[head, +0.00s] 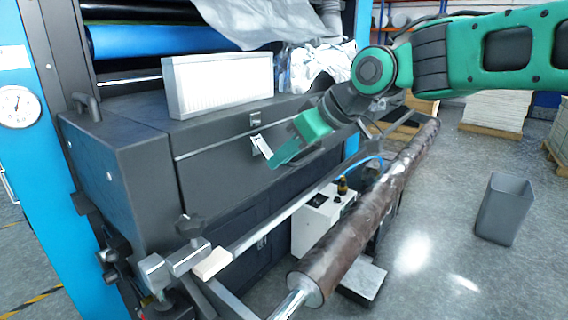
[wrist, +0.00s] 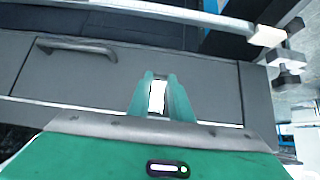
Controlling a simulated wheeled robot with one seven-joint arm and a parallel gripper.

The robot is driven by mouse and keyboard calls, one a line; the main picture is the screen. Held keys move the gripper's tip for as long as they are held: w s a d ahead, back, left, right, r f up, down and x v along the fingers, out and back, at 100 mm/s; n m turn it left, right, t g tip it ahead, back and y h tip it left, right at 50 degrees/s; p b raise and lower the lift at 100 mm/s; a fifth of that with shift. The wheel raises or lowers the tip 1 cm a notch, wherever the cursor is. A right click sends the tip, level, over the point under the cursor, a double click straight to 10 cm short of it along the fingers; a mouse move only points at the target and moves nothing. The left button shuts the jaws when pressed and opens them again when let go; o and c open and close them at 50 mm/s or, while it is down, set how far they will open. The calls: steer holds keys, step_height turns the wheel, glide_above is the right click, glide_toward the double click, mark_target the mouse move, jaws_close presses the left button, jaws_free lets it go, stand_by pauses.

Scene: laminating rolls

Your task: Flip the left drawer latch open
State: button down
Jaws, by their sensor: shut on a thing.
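The drawer latch is a small silver fitting on the dark grey front of the machine, with a catch plate (head: 255,118) above and a pale lever (head: 260,144) below it. The lever stands tilted out from the front. My gripper (head: 273,163) reaches in from the right, its green fingers at the lever. In the wrist view, the two fingers (wrist: 161,98) are closed on the bright latch lever (wrist: 157,96) between them. The fingers partly hide the lever's lower end in the head view.
A white pleated filter box (head: 218,86) stands on the machine top. A long brown roller (head: 365,220) and a metal bar (head: 290,208) run in front, below my arm. A white control box (head: 318,222) sits behind the roller. A grey bin (head: 502,210) stands on open floor.

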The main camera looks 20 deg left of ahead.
steer(key=shift+w+a+r+g+h, duration=0.1)
steer(key=shift+r+g+h, duration=0.35)
steer(key=shift+r+h, duration=0.5)
steer(key=shift+w+a+r+g+h, duration=0.1)
steer(key=shift+r+g+h, duration=0.35)
steer(key=shift+h, duration=0.8)
steer(key=shift+w+r+g+h, duration=0.1)
steer(key=shift+r+g+h, duration=0.3)
steer(key=shift+r+h, duration=0.55)
steer(key=shift+f+h, duration=0.1)
steer(key=shift+h, duration=0.15)
steer(key=c, duration=1.6)
jaws_free()
steer(key=shift+s, duration=0.1)
steer(key=r, duration=0.3)
steer(key=d+r, duration=0.1)
steer(key=r, duration=0.6)
steer(key=shift+s+d+r, duration=0.2)
steer(key=shift+d+r, duration=0.05)
steer(key=shift+d, duration=0.05)
